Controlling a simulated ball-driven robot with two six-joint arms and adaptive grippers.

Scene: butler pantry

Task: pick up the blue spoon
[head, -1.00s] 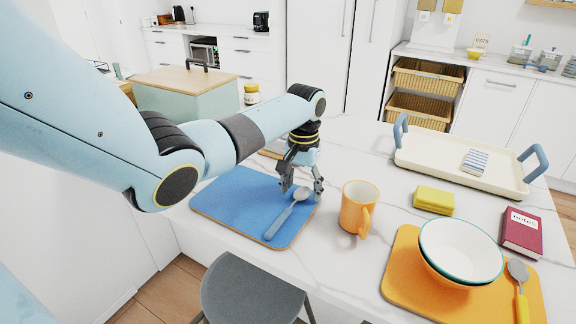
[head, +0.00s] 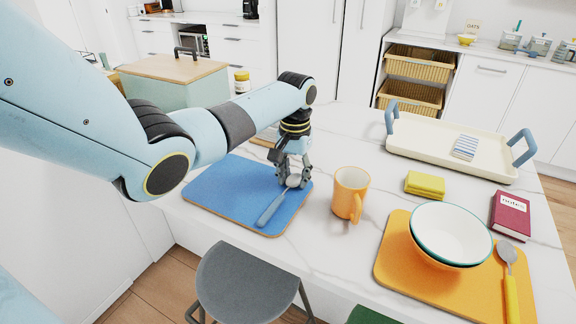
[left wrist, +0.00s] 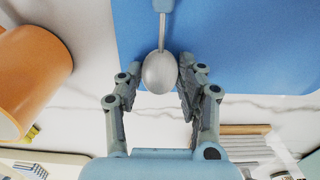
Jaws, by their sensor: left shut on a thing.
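The blue spoon (head: 270,207) has a blue handle and a metal bowl, and it lies over the blue placemat (head: 222,190). My left gripper (head: 293,183) is at the spoon's bowl end, over the mat's right edge. In the left wrist view the spoon's bowl (left wrist: 160,73) sits between the two fingers of my left gripper (left wrist: 158,88), and the handle runs away over the mat. The left gripper is shut on the spoon. I cannot tell whether the spoon is clear of the mat. My right gripper is not in view.
An orange mug (head: 350,194) stands close to the right of my left gripper. Beyond it are a yellow sponge (head: 425,184), a red notebook (head: 511,214), an orange placemat (head: 392,262) with stacked bowls (head: 451,233), and a cream tray (head: 400,147). A grey stool (head: 250,285) stands in front.

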